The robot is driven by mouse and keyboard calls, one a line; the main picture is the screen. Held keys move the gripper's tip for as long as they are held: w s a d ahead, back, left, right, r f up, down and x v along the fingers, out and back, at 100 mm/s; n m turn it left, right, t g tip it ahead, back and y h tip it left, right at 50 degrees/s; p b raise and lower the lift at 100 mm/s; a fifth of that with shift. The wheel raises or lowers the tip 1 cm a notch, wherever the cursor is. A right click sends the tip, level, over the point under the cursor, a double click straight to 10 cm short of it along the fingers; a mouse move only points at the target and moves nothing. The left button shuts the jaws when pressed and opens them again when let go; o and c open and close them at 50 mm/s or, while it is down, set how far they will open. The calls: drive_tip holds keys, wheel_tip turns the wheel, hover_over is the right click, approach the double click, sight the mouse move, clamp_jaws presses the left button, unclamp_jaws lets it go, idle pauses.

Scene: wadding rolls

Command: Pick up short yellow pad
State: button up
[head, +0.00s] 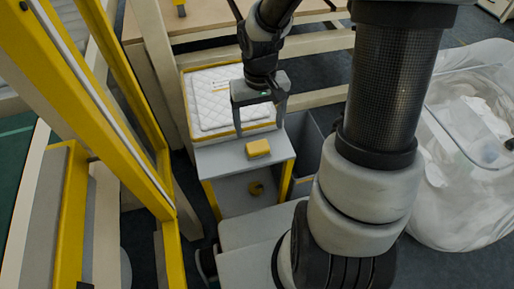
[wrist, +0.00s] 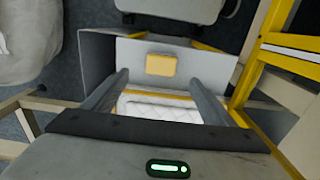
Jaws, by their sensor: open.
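The short yellow pad (head: 258,149) is a small block lying on the grey top of a small stand (head: 225,157). In the wrist view the pad (wrist: 161,65) shows just beyond and between my fingertips, lying flat. My gripper (head: 260,131) is open and empty, pointing down behind the pad, over the near edge of the tray. In the wrist view its two fingers (wrist: 159,75) are spread wider than the pad.
A yellow-edged tray with white quilted wadding (head: 228,100) adjoins the stand behind the pad. A grey open bin (head: 305,145) stands to the right. A yellow frame (head: 135,110) rises at the left. A clear bag of white material (head: 462,150) stands at far right.

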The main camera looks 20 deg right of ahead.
sight(258, 146)
wheel_tip(258, 146, down, 10)
drive_tip(key=b, duration=0.3)
drive_tip(key=shift+w+a+f, duration=0.1)
drive_tip(key=shift+a+f, duration=0.05)
drive_tip(key=c, duration=1.3)
drive_tip(key=shift+o, duration=0.2)
wheel_tip(258, 146, up, 10)
drive_tip(key=p, duration=0.3)
